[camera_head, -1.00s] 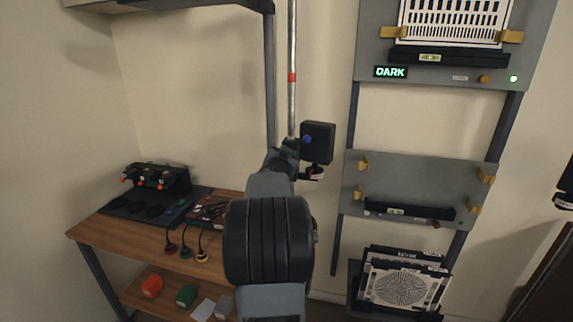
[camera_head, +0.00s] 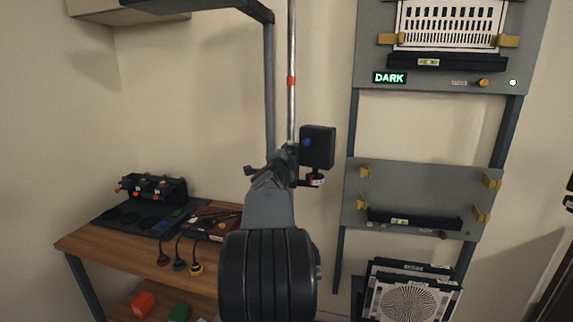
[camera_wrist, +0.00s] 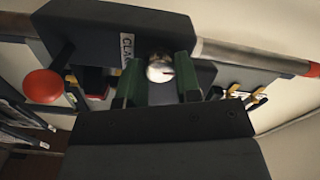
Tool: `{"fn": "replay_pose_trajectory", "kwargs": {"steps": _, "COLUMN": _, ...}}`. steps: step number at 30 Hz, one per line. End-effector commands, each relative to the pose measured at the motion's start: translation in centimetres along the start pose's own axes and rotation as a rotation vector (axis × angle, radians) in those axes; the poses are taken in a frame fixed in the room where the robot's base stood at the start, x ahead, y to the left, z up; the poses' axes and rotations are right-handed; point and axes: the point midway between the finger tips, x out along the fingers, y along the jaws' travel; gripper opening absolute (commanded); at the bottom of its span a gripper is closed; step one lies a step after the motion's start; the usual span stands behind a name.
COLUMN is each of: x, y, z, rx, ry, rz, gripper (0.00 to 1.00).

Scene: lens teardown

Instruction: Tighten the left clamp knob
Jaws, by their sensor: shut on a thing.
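The left clamp knob (camera_wrist: 160,68) is a pale, rounded, shiny piece in the middle of the wrist view. It sits between the green fingertips of my gripper (camera_wrist: 159,82), which is shut on it. A white label (camera_wrist: 127,48) reading "CLAM", partly cut off, is on the dark clamp body (camera_wrist: 75,30) beside it. In the head view, my gripper (camera_head: 291,152) is at the upright metal rod (camera_head: 291,105), just left of a black box (camera_head: 317,147). My arm hides the knob there.
A red ball-shaped knob (camera_wrist: 43,87) is at the left in the wrist view. A wooden bench (camera_head: 75,243) with cables stands at lower left. A grey rack (camera_head: 405,195) with yellow clips is on the right. Bare wall lies behind the rod.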

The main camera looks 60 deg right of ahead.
Motion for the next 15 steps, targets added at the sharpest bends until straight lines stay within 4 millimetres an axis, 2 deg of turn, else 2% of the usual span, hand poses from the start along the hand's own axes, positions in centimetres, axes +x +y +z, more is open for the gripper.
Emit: {"fn": "replay_pose_trajectory", "kwargs": {"steps": 15, "x": 0.01, "y": 0.09, "z": -0.07, "rx": 0.113, "ry": 0.002, "rz": 0.001, "gripper": 0.08}}
